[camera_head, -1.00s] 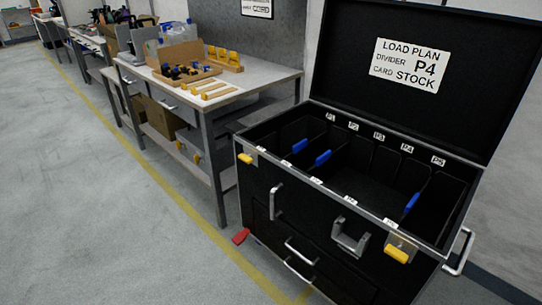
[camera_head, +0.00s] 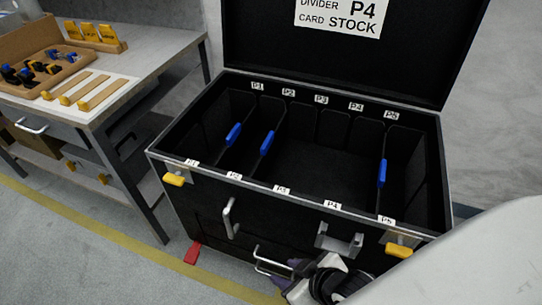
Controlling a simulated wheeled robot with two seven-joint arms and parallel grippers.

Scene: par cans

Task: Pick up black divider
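Three thin black dividers with blue grips stand upright inside the open black case (camera_head: 165,165). One divider (camera_head: 233,134) is in line with label P1, one (camera_head: 267,143) with P2, and one (camera_head: 382,173) with P5. No blue grip shows at P3 or P4. My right gripper (camera_head: 300,272) is at the bottom edge, in front of the case's lower front and below its rim, apart from the dividers. Its fingers are small and partly cut off, so its opening is unclear. My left gripper is out of view.
The raised lid bears a sign (camera_head: 340,14) reading divider P4, card stock. Yellow latches (camera_head: 398,250) and metal handles (camera_head: 230,218) stick out from the case front. A workbench (camera_head: 120,95) with wooden trays stands to the left.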

